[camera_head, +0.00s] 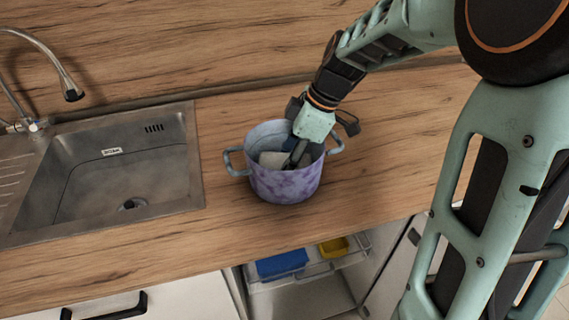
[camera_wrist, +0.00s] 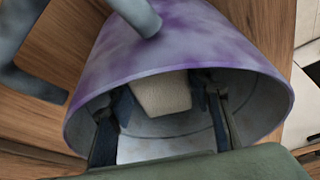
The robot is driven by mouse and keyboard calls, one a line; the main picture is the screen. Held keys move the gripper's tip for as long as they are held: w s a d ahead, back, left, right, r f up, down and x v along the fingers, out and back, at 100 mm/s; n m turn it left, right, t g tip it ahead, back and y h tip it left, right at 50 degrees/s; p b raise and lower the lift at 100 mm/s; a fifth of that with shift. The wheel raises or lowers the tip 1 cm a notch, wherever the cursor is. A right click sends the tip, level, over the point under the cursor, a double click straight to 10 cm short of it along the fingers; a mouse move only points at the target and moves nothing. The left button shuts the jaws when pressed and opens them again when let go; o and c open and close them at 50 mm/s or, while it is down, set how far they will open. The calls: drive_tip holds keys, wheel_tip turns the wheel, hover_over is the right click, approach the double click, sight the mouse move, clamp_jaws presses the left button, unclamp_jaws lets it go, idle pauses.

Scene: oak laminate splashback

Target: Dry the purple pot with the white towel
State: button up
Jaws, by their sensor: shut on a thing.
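The purple pot (camera_head: 286,184) stands upright on the wooden counter, right of the sink, with a grey-blue handle on each side. It fills much of the wrist view (camera_wrist: 185,45), where I look over its rim to the inside. My gripper (camera_head: 298,155) reaches down into the pot from above. In the wrist view its two fingers (camera_wrist: 162,108) are inside the pot, with the white towel (camera_wrist: 160,92) between them. The towel (camera_head: 272,159) also shows inside the pot in the head view. My gripper is shut on the towel. The towel's lower part is partly hidden.
A metal sink (camera_head: 120,170) with a faucet (camera_head: 55,65) lies to the left. Below the counter, an open cabinet holds a blue item (camera_head: 282,264) and a yellow item (camera_head: 334,248) on a rack. The counter (camera_head: 385,150) right of the pot is clear.

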drive_tip(key=shift+s+a+f+b, duration=0.1)
drive_tip(key=shift+s+b, duration=0.5)
drive_tip(key=shift+s, duration=0.7)
idle(0.6)
wheel_tip(320, 180, up, 16)
drive_tip(key=w+p, duration=0.1)
drive_tip(key=p, duration=1)
drive_tip(key=shift+w, duration=0.2)
idle(0.5)
